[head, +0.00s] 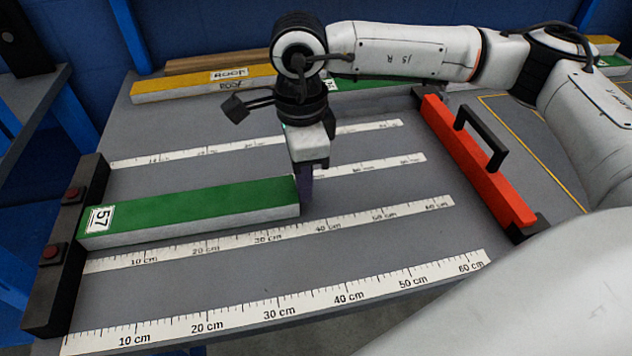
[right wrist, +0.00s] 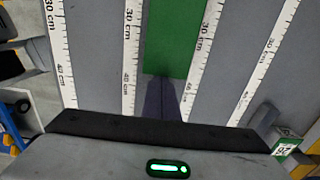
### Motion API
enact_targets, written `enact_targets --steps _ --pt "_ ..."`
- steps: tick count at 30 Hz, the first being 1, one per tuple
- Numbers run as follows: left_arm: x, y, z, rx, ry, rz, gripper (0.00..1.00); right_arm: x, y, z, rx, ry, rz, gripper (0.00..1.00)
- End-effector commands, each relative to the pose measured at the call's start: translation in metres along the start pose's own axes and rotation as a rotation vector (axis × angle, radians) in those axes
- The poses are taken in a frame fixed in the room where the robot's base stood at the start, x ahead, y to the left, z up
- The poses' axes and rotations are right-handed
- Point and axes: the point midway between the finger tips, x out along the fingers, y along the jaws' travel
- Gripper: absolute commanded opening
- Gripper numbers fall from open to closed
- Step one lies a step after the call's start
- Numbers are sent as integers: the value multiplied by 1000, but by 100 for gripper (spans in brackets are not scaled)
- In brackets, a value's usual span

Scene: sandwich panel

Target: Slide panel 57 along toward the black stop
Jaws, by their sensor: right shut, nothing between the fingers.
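Panel 57 (head: 200,208) is a long green-topped bar with pale sides and a white "57" label at its left end. It lies flat on the grey table among the rulers. Its left end meets the black stop (head: 62,255), which carries red buttons; no gap shows between them. My right gripper (head: 305,198) is shut and empty, pointing down at the panel's right end. Its fingers seem to touch that end face. In the right wrist view the panel's green end (right wrist: 174,45) sits directly ahead of the dark fingers (right wrist: 163,98). My left gripper is not in view.
Several white rulers (head: 280,310) run along the table. A red bar with a black handle (head: 475,160) stands across their right ends. A yellow "ROOF" panel (head: 190,87) and a green panel lie at the back. Bare table lies right of the gripper.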

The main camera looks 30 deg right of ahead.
Motion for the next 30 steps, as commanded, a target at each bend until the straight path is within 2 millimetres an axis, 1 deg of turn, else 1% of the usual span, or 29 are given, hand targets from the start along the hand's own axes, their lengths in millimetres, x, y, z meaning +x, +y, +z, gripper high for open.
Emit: enact_targets --steps 3,14,17,21,22,24,30 --pt "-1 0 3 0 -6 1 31 -1 0 -3 16 -1 0 0" --pt "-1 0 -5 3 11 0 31 0 0 -5 13 0 0 0" --pt "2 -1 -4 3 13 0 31 1 -1 -12 9 1 0 0" --pt "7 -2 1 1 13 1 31 2 -4 -33 2 0 0 0" --pt "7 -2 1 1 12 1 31 0 -5 -36 -3 -1 -1 0" --pt "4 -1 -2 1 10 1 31 -25 -6 -32 -8 -4 -5 0" --pt "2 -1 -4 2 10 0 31 -69 -5 -32 -5 -3 -4 0"
